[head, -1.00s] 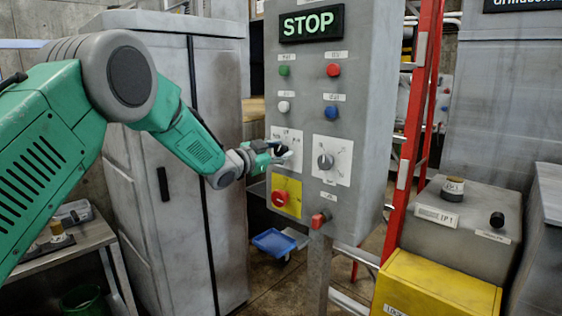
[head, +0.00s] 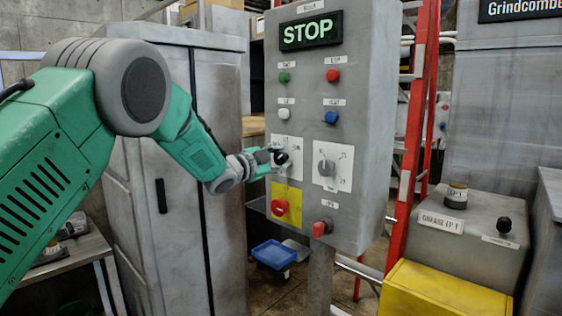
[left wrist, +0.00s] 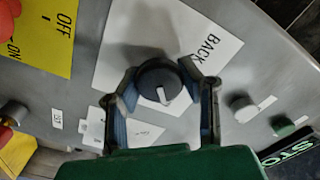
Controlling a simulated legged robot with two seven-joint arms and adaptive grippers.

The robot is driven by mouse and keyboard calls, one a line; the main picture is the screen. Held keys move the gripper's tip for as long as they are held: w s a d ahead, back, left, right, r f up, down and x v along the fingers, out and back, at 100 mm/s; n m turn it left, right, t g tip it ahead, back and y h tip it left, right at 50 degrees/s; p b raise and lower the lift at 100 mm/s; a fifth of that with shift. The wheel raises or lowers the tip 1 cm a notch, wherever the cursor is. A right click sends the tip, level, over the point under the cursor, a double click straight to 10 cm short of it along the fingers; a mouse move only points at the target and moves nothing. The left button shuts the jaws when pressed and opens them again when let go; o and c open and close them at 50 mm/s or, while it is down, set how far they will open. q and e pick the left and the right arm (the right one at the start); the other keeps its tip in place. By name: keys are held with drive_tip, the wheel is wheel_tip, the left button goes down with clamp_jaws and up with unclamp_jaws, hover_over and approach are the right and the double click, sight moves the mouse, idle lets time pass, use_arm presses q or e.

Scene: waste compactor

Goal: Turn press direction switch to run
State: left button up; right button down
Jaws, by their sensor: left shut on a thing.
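The switch is a round black knob with a white pointer line (left wrist: 162,82), on a white label plate (left wrist: 222,48) that reads "BACK" in the left wrist view. My left gripper (left wrist: 164,90) has its two fingers on either side of the knob and is shut on it. In the head view the left gripper (head: 274,157) is at the left white plate (head: 289,143) of the grey control panel (head: 360,110) and partly covers the knob there. The panel's lit sign (head: 311,30) reads "STOP". My right gripper is in neither view.
A grey knob (head: 326,167) on a second plate sits just right of the gripper. A red switch on a yellow plate (head: 281,206) is below it. Several buttons are above. A red ladder (head: 413,130) stands behind the panel, a grey cabinet (head: 165,220) to the left.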

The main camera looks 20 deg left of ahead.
use_arm(q)
drive_tip(key=o, duration=1.2)
drive_tip(key=shift+s, duration=0.1)
drive_tip(key=v, duration=1.1)
drive_tip(key=shift+s+a, duration=0.2)
drive_tip(key=shift+s, duration=0.15)
drive_tip(key=shift+f, duration=0.15)
